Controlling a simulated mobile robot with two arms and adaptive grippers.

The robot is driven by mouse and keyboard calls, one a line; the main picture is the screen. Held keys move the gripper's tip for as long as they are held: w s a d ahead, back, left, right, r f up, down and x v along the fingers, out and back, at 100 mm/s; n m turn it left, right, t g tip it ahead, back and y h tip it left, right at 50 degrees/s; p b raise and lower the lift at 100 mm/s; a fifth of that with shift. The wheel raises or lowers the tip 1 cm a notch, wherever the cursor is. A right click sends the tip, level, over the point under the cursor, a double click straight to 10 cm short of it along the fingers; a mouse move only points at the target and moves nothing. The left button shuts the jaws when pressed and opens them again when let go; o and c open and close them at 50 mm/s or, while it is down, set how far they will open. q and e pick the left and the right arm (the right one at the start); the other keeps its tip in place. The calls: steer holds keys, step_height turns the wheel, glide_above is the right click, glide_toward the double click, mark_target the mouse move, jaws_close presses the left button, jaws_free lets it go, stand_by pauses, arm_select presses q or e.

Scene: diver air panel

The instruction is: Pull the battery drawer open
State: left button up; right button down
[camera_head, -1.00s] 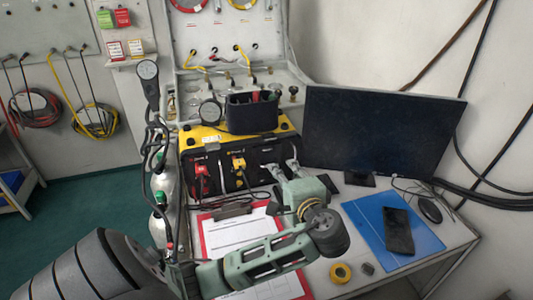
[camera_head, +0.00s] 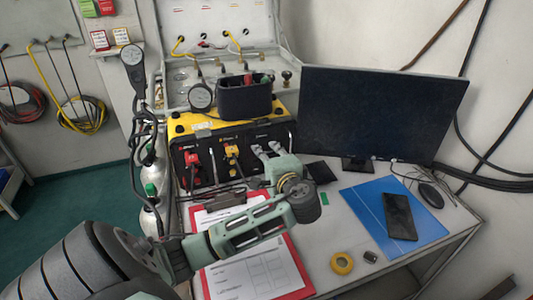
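The yellow case (camera_head: 225,127) with a black front stands at the back of the table. Its front has several bays, with a red connector (camera_head: 192,160) at left and a yellow connector (camera_head: 232,153) in the middle. My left gripper (camera_head: 266,149) is at the right bay of this front, its two grey fingers pointing at it and a little apart. I cannot make out a separate battery drawer or its handle; the gripper covers much of that bay. I cannot tell whether the fingertips touch the front.
A black bin (camera_head: 245,100) sits on the case. A monitor (camera_head: 380,110) stands to the right. A red clipboard (camera_head: 302,280) lies under my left arm. A blue folder (camera_head: 365,215) with a black phone (camera_head: 399,216) and yellow tape (camera_head: 342,263) lie at right. Gas cylinders (camera_head: 150,215) stand at left.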

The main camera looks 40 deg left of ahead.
arm_select(q)
steer(key=shift+w+a, duration=0.1)
steer(key=shift+a, duration=0.05)
steer(key=c, duration=0.6)
jaws_close()
steer(key=shift+f, duration=0.1)
